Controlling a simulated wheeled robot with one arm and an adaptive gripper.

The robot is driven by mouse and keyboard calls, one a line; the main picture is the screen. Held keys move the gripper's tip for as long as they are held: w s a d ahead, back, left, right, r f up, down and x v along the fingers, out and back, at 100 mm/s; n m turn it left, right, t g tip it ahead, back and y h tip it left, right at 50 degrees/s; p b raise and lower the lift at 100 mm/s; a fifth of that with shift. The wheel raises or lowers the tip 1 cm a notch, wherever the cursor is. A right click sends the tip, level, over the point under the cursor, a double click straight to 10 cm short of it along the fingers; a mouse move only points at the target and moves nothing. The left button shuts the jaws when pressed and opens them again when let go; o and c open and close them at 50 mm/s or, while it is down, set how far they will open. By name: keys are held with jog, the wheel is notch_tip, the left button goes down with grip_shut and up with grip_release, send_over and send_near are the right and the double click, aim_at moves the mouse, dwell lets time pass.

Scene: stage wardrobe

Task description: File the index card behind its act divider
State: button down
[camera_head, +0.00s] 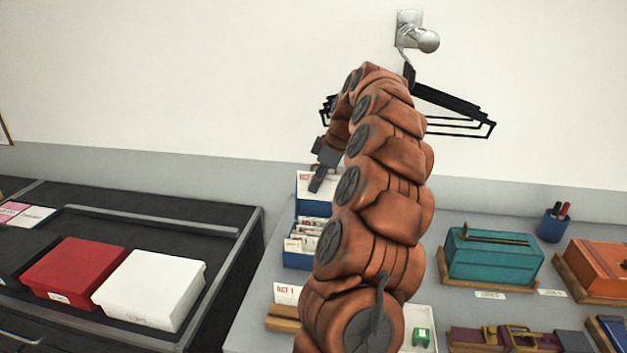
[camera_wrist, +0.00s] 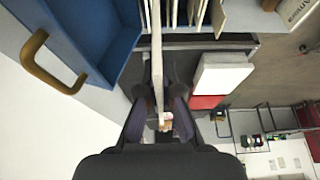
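A blue card box (camera_head: 297,259) stands on the grey table, with several cream cards and dividers (camera_head: 305,238) upright inside. My gripper (camera_head: 317,184) is above the back of the box. In the wrist view my gripper (camera_wrist: 158,88) is shut on the index card (camera_wrist: 156,45), a thin pale strip seen edge-on between the fingers. A white card with red print (camera_head: 304,180) shows at the gripper in the head view; its text is unreadable. In the wrist view the blue box (camera_wrist: 95,25) and the divider edges (camera_wrist: 195,14) are close by. Contact between card and box is unclear.
A white sign reading ACT 1 (camera_head: 287,294) stands in a wooden holder in front of the box. White (camera_head: 150,288) and red (camera_head: 75,270) boxes are at left. A teal box (camera_head: 493,256) is at right. Black hangers (camera_head: 450,105) hang behind my arm.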

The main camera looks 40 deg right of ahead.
aim_at(315, 229)
jog(key=shift+a+f, duration=0.1)
jog(key=shift+f, duration=5.35)
jog(key=shift+f+b, duration=1.3)
jog(key=shift+b, duration=0.15)
jog(key=shift+f+b, duration=0.4)
jog(key=shift+f, duration=0.15)
jog(key=shift+s+a+f, duration=0.1)
